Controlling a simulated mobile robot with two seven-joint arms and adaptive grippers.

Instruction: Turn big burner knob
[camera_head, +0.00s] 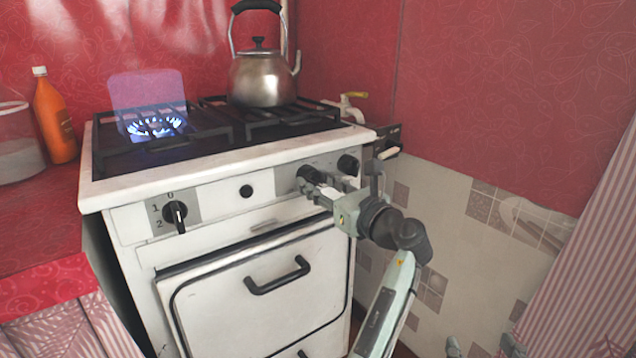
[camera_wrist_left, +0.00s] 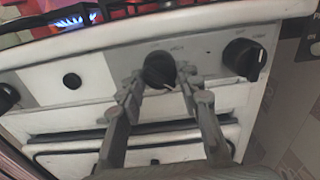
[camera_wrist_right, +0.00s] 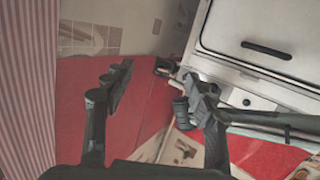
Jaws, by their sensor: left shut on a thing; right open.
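The black knob (camera_head: 310,174) that my left gripper holds is on the stove's white front panel, right of centre. My left gripper (camera_head: 322,186) is at it, and in the left wrist view its fingers (camera_wrist_left: 159,84) are shut on both sides of the knob (camera_wrist_left: 158,68). Another black knob (camera_head: 348,164) sits just to its right; it also shows in the left wrist view (camera_wrist_left: 244,58). A third knob (camera_head: 175,215) with 0, 1 and 2 marks is at the panel's left. My right gripper (camera_wrist_right: 157,82) is open and empty, away from the stove.
A blue flame (camera_head: 155,127) burns on the left burner. A metal kettle (camera_head: 262,78) stands on the grate at the back. An orange bottle (camera_head: 54,118) and a glass jar (camera_head: 18,150) stand left of the stove. The oven handle (camera_head: 277,276) projects below.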

